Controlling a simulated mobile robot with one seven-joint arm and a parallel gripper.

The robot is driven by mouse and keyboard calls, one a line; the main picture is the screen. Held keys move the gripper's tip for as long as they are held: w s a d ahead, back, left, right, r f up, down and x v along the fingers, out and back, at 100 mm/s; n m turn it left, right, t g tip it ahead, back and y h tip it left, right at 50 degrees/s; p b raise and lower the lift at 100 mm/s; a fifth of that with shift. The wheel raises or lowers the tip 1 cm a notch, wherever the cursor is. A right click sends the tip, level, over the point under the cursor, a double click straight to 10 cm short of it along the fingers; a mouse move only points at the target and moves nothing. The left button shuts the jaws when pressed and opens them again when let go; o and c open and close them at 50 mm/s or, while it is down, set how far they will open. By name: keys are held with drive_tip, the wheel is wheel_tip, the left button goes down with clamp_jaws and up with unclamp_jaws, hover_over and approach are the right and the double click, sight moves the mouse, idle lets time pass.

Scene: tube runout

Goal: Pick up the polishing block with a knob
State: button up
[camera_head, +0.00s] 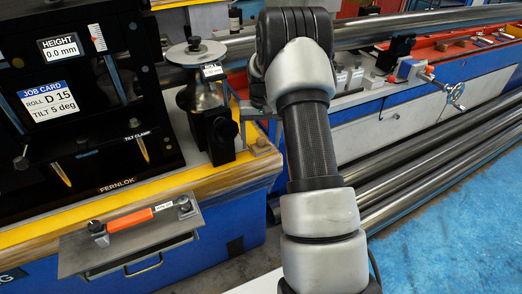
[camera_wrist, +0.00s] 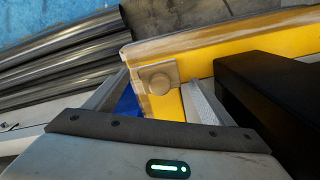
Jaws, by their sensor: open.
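The polishing block (camera_wrist: 159,79) is a small tan-grey square block with a round knob on top. It rests on the yellow bench top near its wood-edged corner in the wrist view. In the head view the block (camera_head: 262,146) sits at the bench's right corner, beside the black stand. My gripper (camera_wrist: 158,83) is open and empty, its two grey fingers reaching up from the housing to left and right of the block in the picture. Their height above the bench is hard to tell. In the head view my arm largely hides the gripper.
A black stand with a round metal disc (camera_head: 194,50) is left of the block; a black body (camera_wrist: 275,105) is close on the right in the wrist view. Long steel tubes (camera_wrist: 62,65) lie beyond the bench. A grey shelf (camera_head: 135,245) holds an orange-handled tool (camera_head: 130,220).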

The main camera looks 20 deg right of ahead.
sight(261, 139)
drive_tip(key=shift+f, duration=0.65)
drive_tip(key=c, duration=1.1)
drive_tip(key=shift+o, duration=0.2)
wheel_tip(261, 139, up, 10)
drive_tip(key=p, duration=0.2)
drive_tip(key=shift+r+p, duration=0.1)
drive_tip(key=shift+p, duration=0.2)
drive_tip(key=o, duration=0.5)
drive_tip(key=c, duration=0.3)
drive_tip(key=shift+c, duration=0.2)
